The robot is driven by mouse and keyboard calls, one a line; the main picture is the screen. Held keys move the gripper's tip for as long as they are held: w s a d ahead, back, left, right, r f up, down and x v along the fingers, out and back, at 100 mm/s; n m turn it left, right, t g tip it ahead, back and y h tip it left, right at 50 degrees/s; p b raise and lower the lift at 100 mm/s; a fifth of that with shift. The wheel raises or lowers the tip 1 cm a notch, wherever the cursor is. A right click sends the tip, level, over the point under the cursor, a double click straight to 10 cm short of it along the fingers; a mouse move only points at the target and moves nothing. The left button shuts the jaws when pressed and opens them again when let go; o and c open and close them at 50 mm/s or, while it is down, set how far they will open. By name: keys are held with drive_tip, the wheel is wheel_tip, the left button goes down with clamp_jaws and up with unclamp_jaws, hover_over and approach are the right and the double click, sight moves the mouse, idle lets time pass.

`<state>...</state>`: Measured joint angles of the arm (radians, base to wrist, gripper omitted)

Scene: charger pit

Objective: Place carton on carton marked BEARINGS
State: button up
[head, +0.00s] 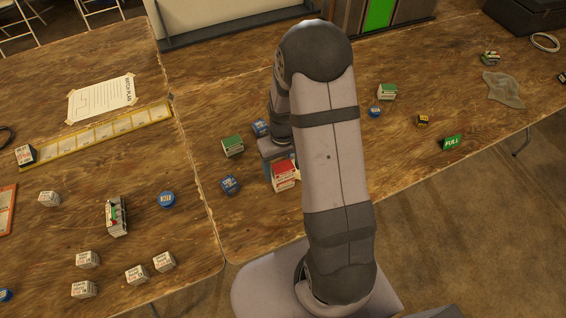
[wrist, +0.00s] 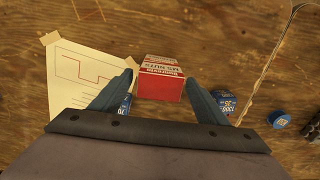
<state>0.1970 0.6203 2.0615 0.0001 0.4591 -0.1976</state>
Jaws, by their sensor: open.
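A red and white carton (head: 285,176) lies on the wooden table just left of my arm. In the wrist view the red carton (wrist: 160,80) has print that seems to read "M5 NUTS". My gripper (wrist: 160,78) is open, with a finger to the left and right of this carton; I cannot tell whether they touch it. In the head view my gripper (head: 279,160) is partly hidden by my arm. A green carton (head: 232,146) and blue cartons (head: 230,184) (head: 261,127) stand nearby. I cannot read BEARINGS on any carton.
A seam between tables runs left of the cartons. Several white cartons (head: 136,274) and a blue round tin (head: 167,200) are on the left table. A paper sheet (wrist: 85,80) lies beside the red carton. Another green-and-white carton (head: 387,92) is right of my arm.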

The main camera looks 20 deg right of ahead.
sight(283, 167)
wheel_tip(283, 167, up, 12)
drive_tip(key=b, duration=0.2)
drive_tip(key=s+a, duration=0.3)
drive_tip(key=s, duration=0.4)
drive_tip(key=s+a+f, duration=0.1)
drive_tip(key=s+a, duration=0.3)
drive_tip(key=s, duration=0.3)
